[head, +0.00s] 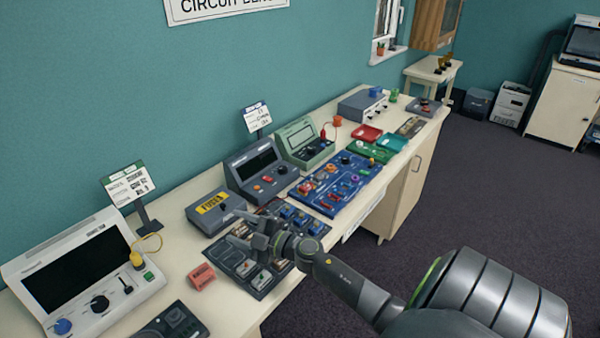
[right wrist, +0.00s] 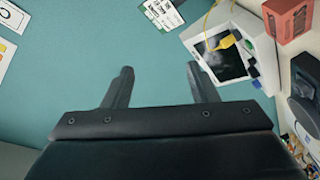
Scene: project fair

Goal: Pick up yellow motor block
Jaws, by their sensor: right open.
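I cannot pick out a yellow motor block for certain. A yellow plug-like piece (head: 137,259) with a thin yellow cable sits at the right side of the white screen instrument (head: 40,248); it also shows in the right wrist view (right wrist: 228,41). Small dark and yellowish items (head: 444,62) on the far side table are too small to tell. My right gripper (head: 246,234) is over the dark parts tray (head: 262,283) on the bench. Its two fingers are apart with nothing between them in the right wrist view (right wrist: 160,70). My left gripper is out of view.
A red block (head: 201,277) lies left of the tray. A grey fuses box (head: 207,218), a grey meter (head: 250,184) and a green meter (head: 300,131) stand behind it. A blue parts board (head: 333,197) lies to the right. The floor right of the bench is clear.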

